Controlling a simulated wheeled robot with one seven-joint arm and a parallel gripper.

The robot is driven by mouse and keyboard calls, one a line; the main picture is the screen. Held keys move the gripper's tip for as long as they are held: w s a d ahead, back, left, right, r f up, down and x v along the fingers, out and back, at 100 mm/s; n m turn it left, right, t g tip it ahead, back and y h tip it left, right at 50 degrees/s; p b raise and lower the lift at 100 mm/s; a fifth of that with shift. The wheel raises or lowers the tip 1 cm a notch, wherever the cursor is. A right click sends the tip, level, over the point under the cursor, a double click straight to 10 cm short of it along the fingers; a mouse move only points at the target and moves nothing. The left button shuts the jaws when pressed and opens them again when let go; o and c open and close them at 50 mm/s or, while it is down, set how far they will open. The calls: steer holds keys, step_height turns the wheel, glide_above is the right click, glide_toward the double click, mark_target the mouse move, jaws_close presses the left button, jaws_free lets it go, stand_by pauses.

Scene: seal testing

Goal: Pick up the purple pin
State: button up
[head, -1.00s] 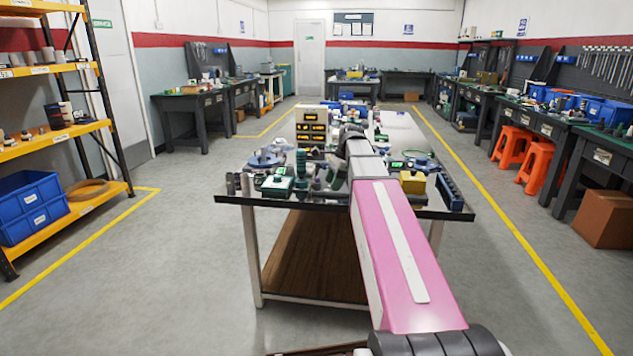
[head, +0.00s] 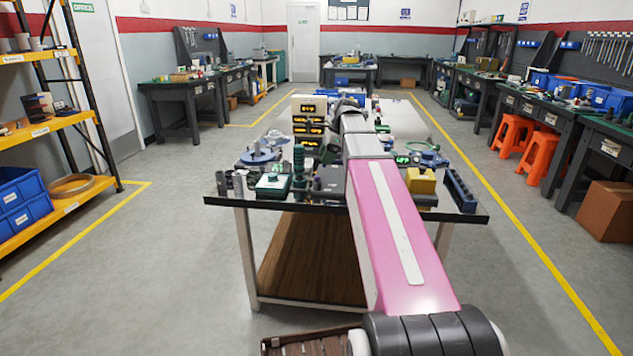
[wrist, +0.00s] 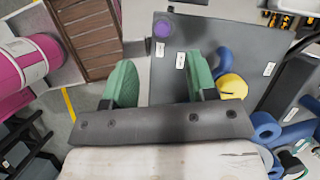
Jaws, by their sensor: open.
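The purple pin (wrist: 162,28) shows in the wrist view as a small round purple top, near the upper left corner of a dark grey surface with white labels (wrist: 172,90). My gripper (wrist: 160,80) is open and empty, with two green finger pads spread wide. The pin is apart from both fingers, beyond their tips in the picture and roughly centred between them. Its height and lower part cannot be made out. In the head view my pink arm reaches over the cluttered table (head: 226,200); the gripper cannot be made out there.
In the wrist view, a yellow and blue object (wrist: 232,87) lies close to the right finger, and blue rolls (wrist: 266,130) lie lower right.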

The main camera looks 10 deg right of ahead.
steer(key=shift+d+x, duration=0.2)
steer(key=shift+x, duration=3.65)
steer(key=shift+w, duration=0.2)
jaws_close()
